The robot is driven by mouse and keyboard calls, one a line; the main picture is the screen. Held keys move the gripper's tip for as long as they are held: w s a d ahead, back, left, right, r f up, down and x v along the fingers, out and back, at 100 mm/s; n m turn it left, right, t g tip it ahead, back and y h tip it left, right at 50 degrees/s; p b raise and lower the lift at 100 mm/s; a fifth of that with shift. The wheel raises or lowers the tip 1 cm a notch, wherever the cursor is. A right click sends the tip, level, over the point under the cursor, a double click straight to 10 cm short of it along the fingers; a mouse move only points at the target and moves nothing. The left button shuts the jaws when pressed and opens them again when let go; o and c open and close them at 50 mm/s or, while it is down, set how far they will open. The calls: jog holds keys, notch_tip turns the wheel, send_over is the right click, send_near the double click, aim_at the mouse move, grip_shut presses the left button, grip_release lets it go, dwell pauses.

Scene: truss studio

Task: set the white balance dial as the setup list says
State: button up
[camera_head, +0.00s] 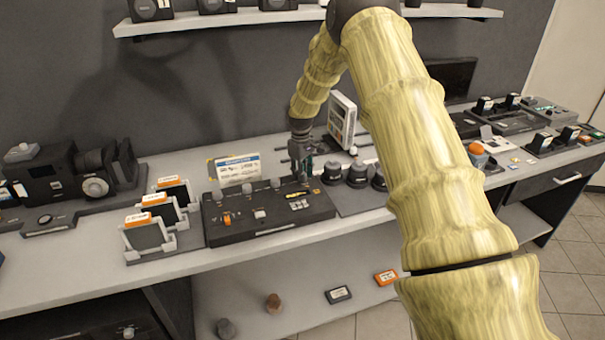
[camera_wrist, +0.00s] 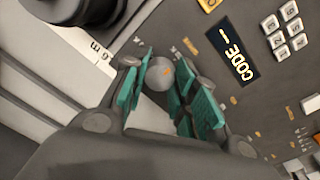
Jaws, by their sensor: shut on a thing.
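The dark control panel (camera_head: 225,232) lies on the bench with several small knobs, an orange switch and keys on top. My gripper (camera_head: 302,165) points down at its back right corner. The dial's label cannot be read. A display (camera_wrist: 238,58) beside it reads "CODE" with a dash. A card with a blue header (camera_head: 238,169) stands behind the panel; its text is too small to read.
White-framed holders with orange-topped cards (camera_head: 150,232) stand left of the panel, beside a large black camera (camera_head: 75,180). Black round knobs (camera_head: 357,173) stand close to its right. A white upright device (camera_head: 341,120) is behind my gripper. A shelf hangs above.

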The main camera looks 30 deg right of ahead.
jog(key=shift+r+m, duration=0.1)
jog(key=shift+m, duration=0.5)
jog(key=shift+d, duration=0.1)
jog(key=o, duration=1.1)
jog(key=shift+c, duration=0.2)
notch_tip(320, 180, up, 12)
jog(key=shift+a, duration=0.3)
